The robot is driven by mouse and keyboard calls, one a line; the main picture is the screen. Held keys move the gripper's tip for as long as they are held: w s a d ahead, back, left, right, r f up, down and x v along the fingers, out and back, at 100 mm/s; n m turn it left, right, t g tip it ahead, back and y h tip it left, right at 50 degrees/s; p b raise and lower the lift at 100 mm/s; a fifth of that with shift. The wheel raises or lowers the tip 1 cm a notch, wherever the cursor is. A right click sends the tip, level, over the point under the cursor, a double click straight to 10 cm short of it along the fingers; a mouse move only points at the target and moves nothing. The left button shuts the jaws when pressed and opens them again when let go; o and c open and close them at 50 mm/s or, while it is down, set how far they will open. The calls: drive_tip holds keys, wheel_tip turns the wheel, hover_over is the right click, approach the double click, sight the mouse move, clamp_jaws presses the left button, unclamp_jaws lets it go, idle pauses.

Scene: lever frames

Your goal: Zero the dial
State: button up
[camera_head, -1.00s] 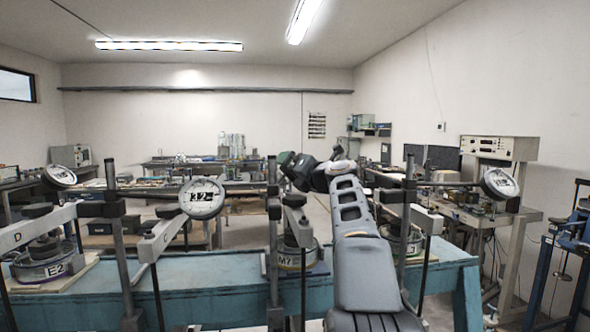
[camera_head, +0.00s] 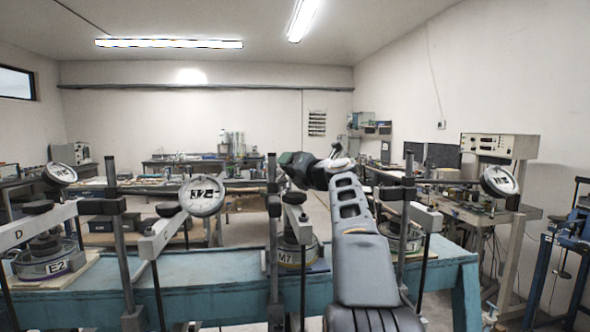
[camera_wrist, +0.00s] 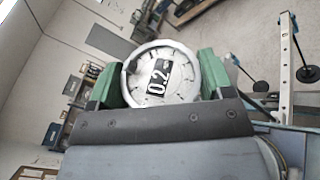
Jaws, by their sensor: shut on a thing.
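A round dial (camera_wrist: 184,78) with a white face, a pale rim and a black label reading "0.2" fills the middle of the wrist view. My gripper (camera_wrist: 160,80) is shut on this dial, with one green finger at its left edge and one at its right edge. The dial face appears tilted in that view. In the head view my gripper (camera_head: 291,160) is at the middle lever frame, beside its dark upright post (camera_head: 272,220). The gripped dial is hidden there behind my gripper and wrist. The dial's pointer is too small to read.
Other dials stand at the left (camera_head: 60,173), centre left (camera_head: 203,195) and right (camera_head: 499,181). Weighted pots labelled E2 (camera_head: 45,268) and M7 (camera_head: 290,258) sit on the blue bench (camera_head: 205,290). Lever arms and posts crowd the bench.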

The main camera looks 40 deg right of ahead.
drive_tip(key=shift+d+f+n+t+y+b, duration=0.2)
drive_tip(key=shift+n+t+y+b, duration=0.3)
drive_tip(key=shift+n+y, duration=0.4)
drive_tip(key=n+y, duration=0.3)
drive_tip(key=y, duration=0.1)
drive_tip(key=shift+a+r+n+t, duration=0.1)
drive_tip(key=shift+r+n+t, duration=0.1)
drive_tip(key=shift+n+t, duration=0.15)
drive_tip(key=o, duration=0.9)
drive_tip(key=shift+o, duration=0.2)
